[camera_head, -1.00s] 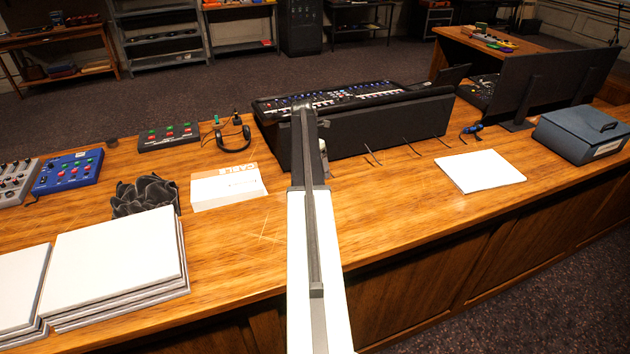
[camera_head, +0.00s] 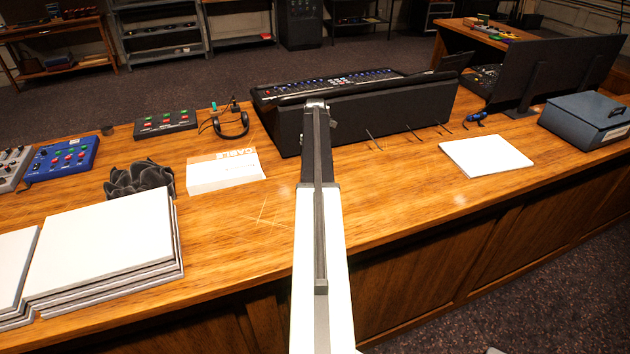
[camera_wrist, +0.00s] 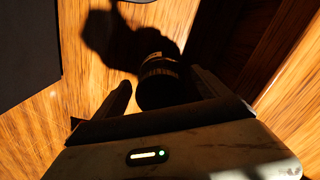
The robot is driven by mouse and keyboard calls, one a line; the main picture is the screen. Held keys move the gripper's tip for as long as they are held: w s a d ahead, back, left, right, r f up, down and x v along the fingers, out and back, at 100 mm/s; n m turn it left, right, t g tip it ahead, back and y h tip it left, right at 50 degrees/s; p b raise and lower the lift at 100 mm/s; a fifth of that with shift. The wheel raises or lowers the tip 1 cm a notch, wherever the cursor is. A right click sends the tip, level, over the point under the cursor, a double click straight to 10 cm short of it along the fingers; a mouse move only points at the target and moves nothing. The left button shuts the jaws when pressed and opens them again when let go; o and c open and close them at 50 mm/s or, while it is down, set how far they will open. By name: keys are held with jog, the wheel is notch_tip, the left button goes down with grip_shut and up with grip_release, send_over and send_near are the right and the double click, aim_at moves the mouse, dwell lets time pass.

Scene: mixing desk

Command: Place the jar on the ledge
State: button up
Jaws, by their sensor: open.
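A dark jar (camera_wrist: 162,90) with a pale-printed label band shows in the wrist view. My gripper (camera_wrist: 160,77) is open, with one finger on each side of the jar. I cannot tell whether either finger touches it. The jar casts a shadow on the wooden desk. In the head view my arm hides both the gripper and the jar. No surface can be clearly made out as the ledge.
The mixing console (camera_head: 375,117) stands just beyond my arm on the desk (camera_head: 400,200). White panels (camera_head: 100,245) and a dark crumpled object (camera_head: 140,180) lie left. White paper (camera_head: 486,156) and a blue box (camera_head: 588,120) are right. The front middle is clear.

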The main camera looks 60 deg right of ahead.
notch_tip(320, 180, down, 2)
jog(key=shift+f+b, duration=0.1)
jog(key=shift+b, duration=0.25)
jog(key=shift+r, duration=0.2)
jog(key=shift+c, duration=0.4)
jog(key=c, duration=1.5)
jog(key=shift+r, duration=0.1)
jog(key=shift+c, duration=0.2)
